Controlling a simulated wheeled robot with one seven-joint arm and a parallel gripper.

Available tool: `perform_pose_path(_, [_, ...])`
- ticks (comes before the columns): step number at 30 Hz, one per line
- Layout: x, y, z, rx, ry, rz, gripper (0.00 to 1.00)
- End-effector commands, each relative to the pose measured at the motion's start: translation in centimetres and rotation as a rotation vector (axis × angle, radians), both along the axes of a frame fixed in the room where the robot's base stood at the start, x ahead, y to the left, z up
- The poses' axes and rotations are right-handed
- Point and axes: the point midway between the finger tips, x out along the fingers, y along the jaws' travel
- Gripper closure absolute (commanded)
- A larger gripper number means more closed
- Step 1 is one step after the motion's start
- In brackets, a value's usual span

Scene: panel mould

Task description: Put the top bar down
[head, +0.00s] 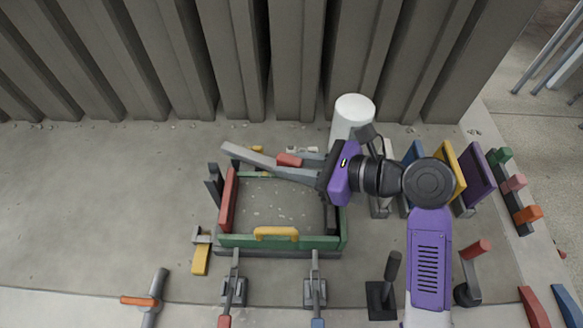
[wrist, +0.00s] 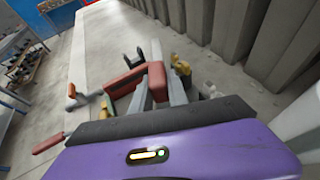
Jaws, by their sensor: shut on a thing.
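The top bar (head: 248,158), light grey with a red handle (head: 288,159), lies slantwise over the far side of the mould frame. Its left end points toward the far left corner; I cannot tell whether it touches the frame. My gripper (head: 314,174), with a purple body, comes from the right and is shut on the top bar near its right part. The red handle also shows in the wrist view (wrist: 157,82), close to the jaws. The frame has a red left bar (head: 229,200) and a green front bar (head: 290,243) with a yellow handle. The far right corner is hidden by my gripper.
A white cylinder (head: 353,112) stands just behind my gripper, near the corrugated wall (head: 240,60). Clamps with red (head: 224,321) and blue (head: 318,323) handles stand in front of the frame. Coloured panels (head: 478,175) stand at right. The floor at left is clear.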

Motion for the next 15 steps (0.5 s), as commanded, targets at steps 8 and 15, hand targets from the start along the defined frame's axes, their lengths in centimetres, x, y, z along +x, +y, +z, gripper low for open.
perform_pose_path(8, [0.03, -0.01, -1.54, 0.002, -0.004, -0.001, 1.00])
perform_pose_path(15, [0.02, -0.01, -1.61, 0.001, -0.002, -0.001, 1.00])
